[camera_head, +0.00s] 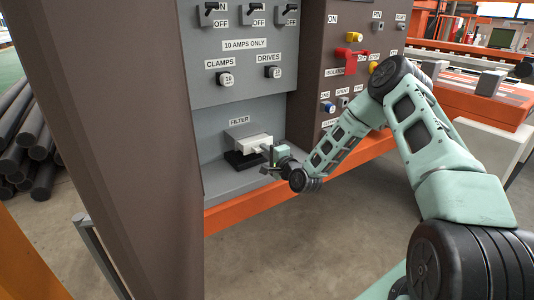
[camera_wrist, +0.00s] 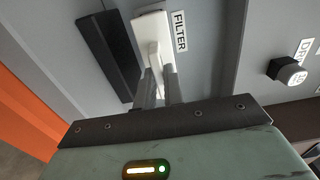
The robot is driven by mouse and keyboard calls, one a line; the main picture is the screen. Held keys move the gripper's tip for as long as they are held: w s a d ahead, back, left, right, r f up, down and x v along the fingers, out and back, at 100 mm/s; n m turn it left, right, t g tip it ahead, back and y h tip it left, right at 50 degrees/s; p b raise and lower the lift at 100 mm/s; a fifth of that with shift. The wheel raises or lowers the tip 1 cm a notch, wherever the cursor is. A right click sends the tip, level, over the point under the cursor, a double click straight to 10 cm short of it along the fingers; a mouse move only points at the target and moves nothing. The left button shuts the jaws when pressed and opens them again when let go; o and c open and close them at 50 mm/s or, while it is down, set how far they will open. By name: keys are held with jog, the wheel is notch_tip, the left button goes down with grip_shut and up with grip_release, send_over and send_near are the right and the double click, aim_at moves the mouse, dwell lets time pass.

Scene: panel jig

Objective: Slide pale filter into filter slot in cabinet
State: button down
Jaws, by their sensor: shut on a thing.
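The pale filter (camera_head: 258,142) is a white block with a narrow tab, in front of the cabinet's grey panel below the FILTER label. My gripper (camera_head: 269,153) is shut on the tab. In the wrist view, the fingers (camera_wrist: 160,84) grip the tab of the filter (camera_wrist: 151,27) from both sides. The filter's far end meets the panel area, but the slot opening is hidden behind it. I cannot tell how deep it sits. A dark block (camera_head: 240,160) is just below the filter; it shows as a dark bar (camera_wrist: 109,52) beside it in the wrist view.
The grey cabinet panel (camera_head: 240,90) carries switches and knobs above. A brown side wall (camera_head: 120,130) stands at the left. A brown control panel with a red handle (camera_head: 345,58) is at the right. An orange rail (camera_head: 245,208) runs below.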

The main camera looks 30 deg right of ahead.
jog(key=shift+w+a+b, duration=0.1)
jog(key=shift+w+b, duration=0.45)
jog(key=shift+w, duration=1.55)
jog(key=c, duration=1.4)
grip_release()
jog(key=shift+c, duration=0.2)
jog(key=shift+s, duration=0.1)
jog(key=s+p, duration=0.1)
jog(key=s, duration=1.6)
jog(key=shift+s+d+p, duration=0.15)
jog(key=shift+d+p, duration=0.15)
jog(key=shift+p, duration=0.05)
